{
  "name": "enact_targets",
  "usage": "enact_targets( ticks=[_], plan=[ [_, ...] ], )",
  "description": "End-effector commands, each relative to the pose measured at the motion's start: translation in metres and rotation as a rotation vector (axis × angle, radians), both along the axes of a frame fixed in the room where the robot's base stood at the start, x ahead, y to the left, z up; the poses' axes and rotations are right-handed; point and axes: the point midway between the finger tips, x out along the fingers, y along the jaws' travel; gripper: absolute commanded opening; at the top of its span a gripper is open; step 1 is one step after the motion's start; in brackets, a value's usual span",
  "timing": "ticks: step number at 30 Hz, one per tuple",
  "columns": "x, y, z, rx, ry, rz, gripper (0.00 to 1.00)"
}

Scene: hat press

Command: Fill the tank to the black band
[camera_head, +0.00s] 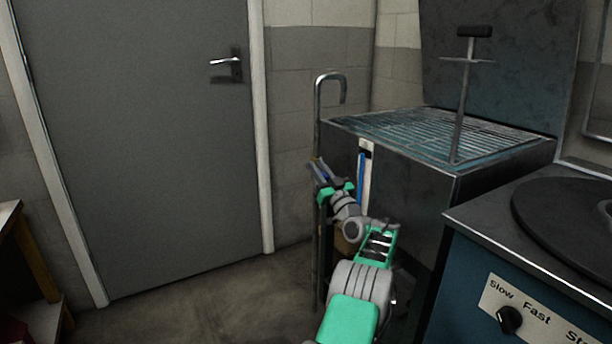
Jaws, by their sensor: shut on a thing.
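The metal tank (415,190) stands right of centre with a grid top. On its front is a pale gauge strip (368,182) with a blue column (361,180). The black band (366,152) crosses the strip near its top. The blue column's top appears close to the band; the exact gap is too small to tell. A metal water pipe (318,110) rises at the tank's left corner and hooks over its edge. My gripper (319,167) is shut at this pipe, left of the gauge, on a tap part mostly hidden by the fingers.
A blue machine (480,290) with a dial (509,320) and a dark round top is at the lower right. A grey door (140,140) is behind at left. The floor (200,310) before it is clear.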

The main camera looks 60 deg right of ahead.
Motion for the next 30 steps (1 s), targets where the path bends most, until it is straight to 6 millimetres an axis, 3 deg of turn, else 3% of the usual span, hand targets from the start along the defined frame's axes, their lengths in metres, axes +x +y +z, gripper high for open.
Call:
enact_targets(
  ticks=[9, 10, 18, 26, 30],
  plan=[
    [-0.006, -0.003, -0.003, 0.001, -0.005, -0.005, 0.00],
    [-0.006, -0.003, -0.003, 0.001, -0.005, -0.005, 0.19],
    [-0.004, -0.002, -0.002, 0.000, -0.006, -0.003, 0.40],
    [-0.003, -0.001, 0.001, -0.001, -0.005, -0.001, 0.40],
    [-0.003, -0.001, 0.021, -0.003, -0.006, -0.001, 0.40]
  ],
)
